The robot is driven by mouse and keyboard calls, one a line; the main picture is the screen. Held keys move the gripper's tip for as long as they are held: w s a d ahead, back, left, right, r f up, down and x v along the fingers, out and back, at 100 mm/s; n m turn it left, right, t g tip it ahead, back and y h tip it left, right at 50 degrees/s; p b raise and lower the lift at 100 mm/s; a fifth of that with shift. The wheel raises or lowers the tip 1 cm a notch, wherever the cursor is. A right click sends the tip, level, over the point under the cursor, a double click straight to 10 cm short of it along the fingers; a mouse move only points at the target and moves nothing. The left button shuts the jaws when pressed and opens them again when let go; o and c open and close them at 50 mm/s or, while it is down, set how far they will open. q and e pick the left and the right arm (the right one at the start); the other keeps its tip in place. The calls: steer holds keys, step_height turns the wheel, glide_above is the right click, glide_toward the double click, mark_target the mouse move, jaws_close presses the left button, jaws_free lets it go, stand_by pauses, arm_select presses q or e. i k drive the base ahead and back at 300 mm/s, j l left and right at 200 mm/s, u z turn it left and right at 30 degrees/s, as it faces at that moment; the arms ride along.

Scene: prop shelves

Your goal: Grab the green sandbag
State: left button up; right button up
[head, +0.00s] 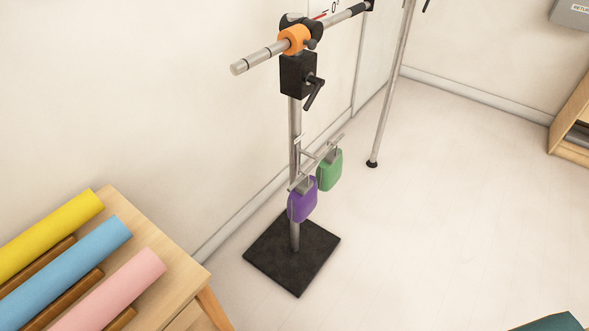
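The green sandbag (330,170) is a small rounded bag in the head view. It hangs from a thin metal crossbar (322,158) on an upright stand, right of and behind the purple sandbag (302,200). The purple one hangs from the same crossbar, nearer to me, at the pole. Both bags hang clear of the floor. Neither of my grippers shows in the head view.
The stand's black square base (276,265) sits on the floor. A wooden table (160,257) with yellow, blue and pink rolls is at lower left. Another metal pole (392,90) stands behind.

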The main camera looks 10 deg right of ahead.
mark_target(329, 171)
steer(key=i+l+u, duration=0.1)
steer(key=u, duration=0.3)
steer(key=i+l+u, duration=0.1)
steer(key=l+u, duration=0.45)
steer(key=u, duration=0.25)
steer(key=l+u, duration=0.2)
steer(key=l, duration=0.55)
steer(key=i+l+u, duration=0.1)
steer(key=l+u, duration=0.15)
steer(key=l, duration=0.5)
steer(key=l+u, duration=0.2)
steer(key=l, duration=0.5)
steer(key=k+l+u, duration=0.2)
steer(key=l, duration=0.5)
